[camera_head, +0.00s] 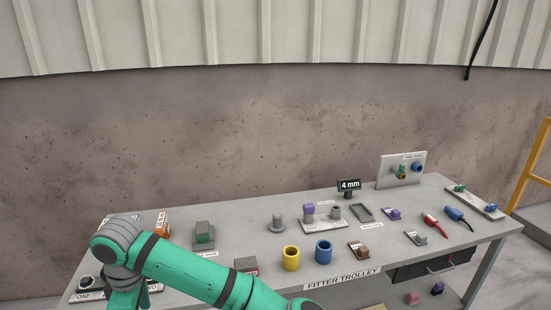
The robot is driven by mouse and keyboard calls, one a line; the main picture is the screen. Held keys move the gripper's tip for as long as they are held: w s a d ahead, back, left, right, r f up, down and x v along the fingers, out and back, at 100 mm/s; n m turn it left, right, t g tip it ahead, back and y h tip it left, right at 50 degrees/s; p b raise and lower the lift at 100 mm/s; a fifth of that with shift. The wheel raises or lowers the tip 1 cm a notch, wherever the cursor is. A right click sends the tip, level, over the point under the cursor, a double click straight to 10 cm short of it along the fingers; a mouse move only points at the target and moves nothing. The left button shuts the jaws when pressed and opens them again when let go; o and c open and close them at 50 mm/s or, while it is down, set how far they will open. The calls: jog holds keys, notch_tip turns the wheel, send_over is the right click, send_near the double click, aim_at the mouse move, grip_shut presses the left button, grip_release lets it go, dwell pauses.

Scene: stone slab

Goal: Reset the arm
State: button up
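My green arm (195,275) with grey joints enters at the bottom and reaches to the left over the grey trolley top (340,245). It bends at a grey joint (118,240) near the trolley's left end, and a green link runs down from there out of the picture. My gripper is not in view, so I cannot see its fingers or whether it holds anything. The arm hides part of the trolley's left side.
A yellow cup (291,258) and a blue cup (323,251) stand near the front edge. A "4 mm" display (349,185) and an upright panel (402,169) stand at the back. Red (434,225) and blue (458,216) tools lie right. A concrete wall (240,140) rises behind.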

jog(key=s+a+f+m+t+y, duration=0.1)
jog(key=s+a+f+m+y, duration=0.15)
jog(key=a+y, duration=0.4)
jog(key=s+a+f+m+y, duration=0.1)
jog(key=a+f+m+y, duration=0.15)
jog(key=a+y, duration=0.35)
jog(key=s+d+f+m+t+h, duration=0.2)
jog(key=d+f+m+t, duration=0.25)
jog(key=d, duration=0.35)
jog(key=s+d+f+m+t+h, duration=0.1)
jog(key=d+f+m+t+h, duration=0.25)
jog(key=d+m, duration=0.3)
jog(key=s+d+f+m+t+h, duration=0.2)
jog(key=d+f+m+t, duration=0.3)
jog(key=d, duration=0.4)
jog(key=s+d+r+t+h, duration=0.1)
jog(key=s+d+r+h, duration=0.2)
jog(key=s+d, duration=1.7)
jog(key=s+h, duration=0.1)
jog(key=h, duration=0.2)
jog(key=shift+s+d+n+t, duration=0.3)
jog(key=shift+d, duration=0.05)
